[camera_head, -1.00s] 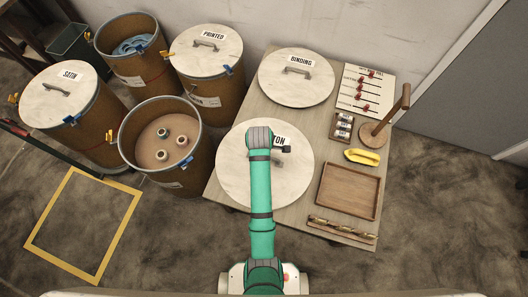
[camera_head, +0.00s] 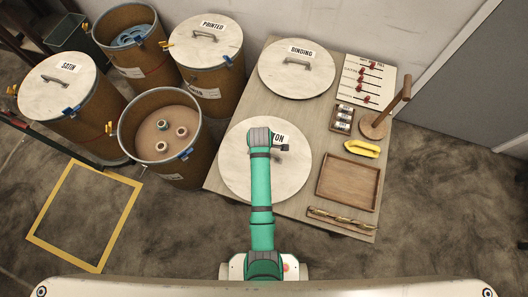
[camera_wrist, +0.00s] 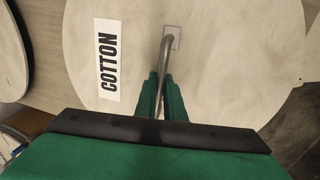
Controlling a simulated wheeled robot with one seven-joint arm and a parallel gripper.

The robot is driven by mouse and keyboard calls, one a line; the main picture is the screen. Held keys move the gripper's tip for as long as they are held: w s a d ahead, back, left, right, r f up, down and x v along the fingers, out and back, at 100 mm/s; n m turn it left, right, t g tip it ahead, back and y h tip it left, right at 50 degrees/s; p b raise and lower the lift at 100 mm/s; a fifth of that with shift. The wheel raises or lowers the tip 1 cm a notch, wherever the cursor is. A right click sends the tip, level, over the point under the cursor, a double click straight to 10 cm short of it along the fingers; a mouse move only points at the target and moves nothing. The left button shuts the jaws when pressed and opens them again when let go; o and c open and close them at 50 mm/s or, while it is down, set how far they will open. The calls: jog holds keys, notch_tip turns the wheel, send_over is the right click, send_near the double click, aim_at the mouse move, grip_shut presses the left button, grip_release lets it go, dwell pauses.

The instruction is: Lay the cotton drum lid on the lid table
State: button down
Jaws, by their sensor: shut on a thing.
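The cotton drum lid (camera_head: 236,168) is a round pale lid at the front left of the lid table (camera_head: 327,122). It lies flat over the table top, and its left edge reaches the table's left edge. Its label is partly hidden by my arm in the head view and reads COTTON in the wrist view (camera_wrist: 108,66). My gripper (camera_wrist: 160,95) is shut on the lid's metal bar handle (camera_wrist: 166,58). I cannot tell whether the lid's underside fully touches the table.
The binding lid (camera_head: 297,68) lies behind on the same table.

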jog(key=c, duration=1.8)
grip_release()
jog(key=shift+o, duration=0.2)
notch_tip(320, 180, up, 11)
jog(key=s, duration=0.2)
jog(key=shift+a+f, duration=0.15)
jog(key=shift+a, duration=0.2)
